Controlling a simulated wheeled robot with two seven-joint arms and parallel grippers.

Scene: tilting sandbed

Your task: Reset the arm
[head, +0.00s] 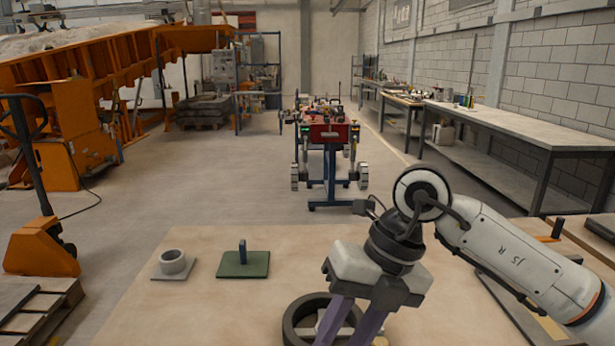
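My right arm comes in from the right, and its gripper (343,336) points down over the near part of the table (230,310). Its two purple fingers stand apart with a gap between them; their tips are at or beyond the bottom edge. Behind them on the table is a thick dark ring (292,325), partly hidden by the fingers, with something pale inside it. My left arm and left gripper are not in view.
A grey ring on a square plate (173,262) and a green plate with a blue upright peg (243,263) are on the table's left half. Beyond the table are a wheeled machine (331,133), an orange pallet jack (40,245), and a long workbench (520,130) along the right wall.

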